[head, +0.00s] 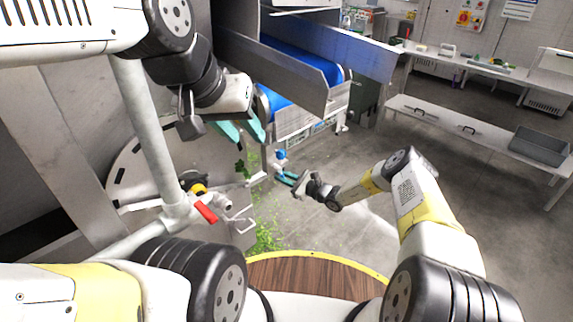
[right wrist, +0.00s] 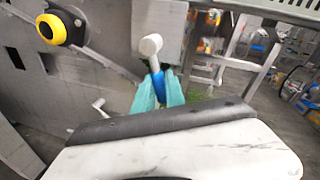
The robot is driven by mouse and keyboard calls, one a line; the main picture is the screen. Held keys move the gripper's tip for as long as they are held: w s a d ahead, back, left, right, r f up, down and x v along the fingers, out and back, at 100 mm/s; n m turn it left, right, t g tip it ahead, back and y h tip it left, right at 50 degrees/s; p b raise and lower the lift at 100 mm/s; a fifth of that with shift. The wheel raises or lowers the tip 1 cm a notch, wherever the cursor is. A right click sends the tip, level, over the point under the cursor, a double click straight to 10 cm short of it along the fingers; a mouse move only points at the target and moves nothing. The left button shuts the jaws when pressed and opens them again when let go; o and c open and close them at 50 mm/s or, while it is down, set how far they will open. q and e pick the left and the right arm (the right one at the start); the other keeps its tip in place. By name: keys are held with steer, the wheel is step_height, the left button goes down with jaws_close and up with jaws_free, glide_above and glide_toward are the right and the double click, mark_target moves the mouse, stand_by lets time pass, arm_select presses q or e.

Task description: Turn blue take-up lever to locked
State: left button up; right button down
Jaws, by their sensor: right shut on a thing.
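The blue take-up lever (head: 281,154) is small in the head view, beside the lower end of the conveyor. In the right wrist view the lever (right wrist: 158,84) shows its blue part between the teal fingers, with a pale rounded end sticking up beyond them. My right gripper (head: 288,179) is shut on the lever; in the right wrist view its fingers (right wrist: 159,92) press on both sides of the blue part. My left gripper (head: 249,142) hangs higher up near the conveyor's end, its teal fingers apart and empty. The lever's pivot is partly hidden by the fingers.
The blue-belted conveyor (head: 290,62) with metal side walls runs to the back. A red handle (head: 206,209) sits on the pipework at left. A yellow-ringed black knob (right wrist: 51,29) is on the panel. Green scraps (head: 266,236) lie below. Open floor is on the right.

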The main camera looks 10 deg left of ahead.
steer(key=shift+w+d, duration=0.1)
steer(key=c, duration=1.4)
jaws_free()
steer(key=v, duration=0.7)
steer(key=shift+s+d, duration=0.25)
steer(key=shift+d, duration=0.1)
